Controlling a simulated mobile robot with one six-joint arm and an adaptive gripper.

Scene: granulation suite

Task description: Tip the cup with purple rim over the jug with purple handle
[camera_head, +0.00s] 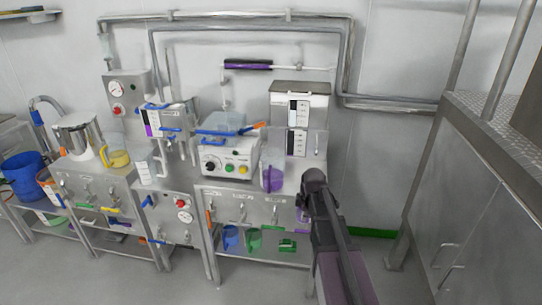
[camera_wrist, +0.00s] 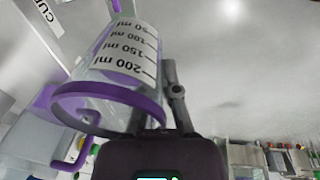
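The cup with purple rim (camera_wrist: 118,62) is clear with a white millilitre scale and fills the upper left of the wrist view. It looks tilted, its purple rim towards the camera and its scale figures inverted. My gripper (camera_wrist: 155,100) has its dark fingers at the cup's side and appears shut on it. A purple handle (camera_wrist: 77,160), apparently the jug's, shows just below the rim. In the head view a clear, purple-based vessel (camera_head: 272,180), likely the jug, stands on the bench left of my gripper (camera_head: 304,204). Contents of both are unclear.
A control box (camera_head: 228,158) with knobs stands left of the jug. A grey unit (camera_head: 299,110) stands behind it. Blue and green jugs (camera_head: 254,238) are on the lower shelf. A tall steel cabinet (camera_head: 470,190) bounds the right side.

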